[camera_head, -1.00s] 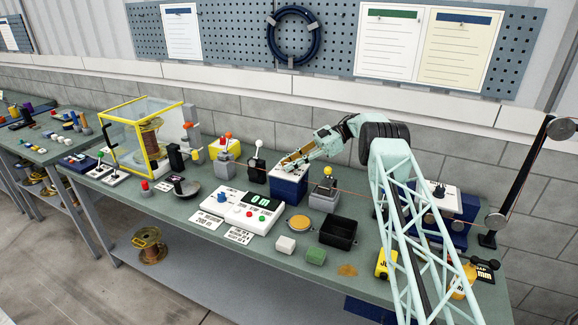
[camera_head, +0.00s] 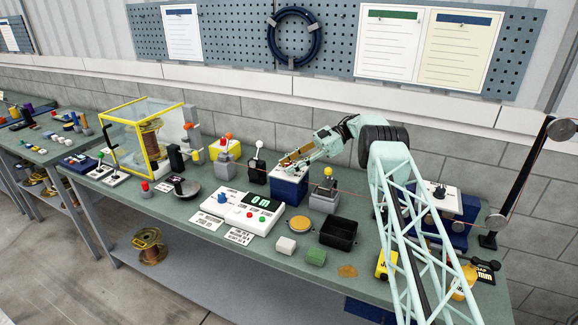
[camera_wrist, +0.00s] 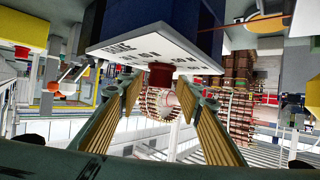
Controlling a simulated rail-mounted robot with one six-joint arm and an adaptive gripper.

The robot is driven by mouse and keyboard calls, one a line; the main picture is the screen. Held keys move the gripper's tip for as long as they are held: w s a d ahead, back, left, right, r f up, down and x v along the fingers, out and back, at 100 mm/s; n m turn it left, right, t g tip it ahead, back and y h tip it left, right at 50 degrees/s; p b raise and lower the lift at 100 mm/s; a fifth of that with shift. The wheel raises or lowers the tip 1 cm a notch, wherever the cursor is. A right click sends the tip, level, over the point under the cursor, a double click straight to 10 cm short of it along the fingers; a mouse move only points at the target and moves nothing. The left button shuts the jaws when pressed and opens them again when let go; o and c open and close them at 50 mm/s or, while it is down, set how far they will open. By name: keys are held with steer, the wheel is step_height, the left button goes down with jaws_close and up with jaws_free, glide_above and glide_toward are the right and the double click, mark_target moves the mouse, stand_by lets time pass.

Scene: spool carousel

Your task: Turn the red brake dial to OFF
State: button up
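The red brake dial (camera_wrist: 160,75) shows in the wrist view, on the white lettered plate (camera_wrist: 125,50) of a dark blue box. The lettering is too blurred to read, and I cannot tell which way the dial points. In the head view the blue box (camera_head: 288,190) stands at the back of the bench, with the dial hidden by my gripper (camera_head: 289,163). My gripper's fingers (camera_wrist: 159,87) are apart, one to each side of the dial, with visible gaps beside it. Nothing is held between them.
A white-knobbed lever (camera_head: 258,162) stands left of the box, and a grey block with a yellow knob (camera_head: 326,185) stands to its right. A thin orange line runs past them. A white control panel (camera_head: 238,213) and a black tray (camera_head: 339,233) lie in front.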

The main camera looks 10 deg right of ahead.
mark_target(289, 164)
steer(key=shift+r, duration=0.1)
steer(key=shift+r, duration=4.9)
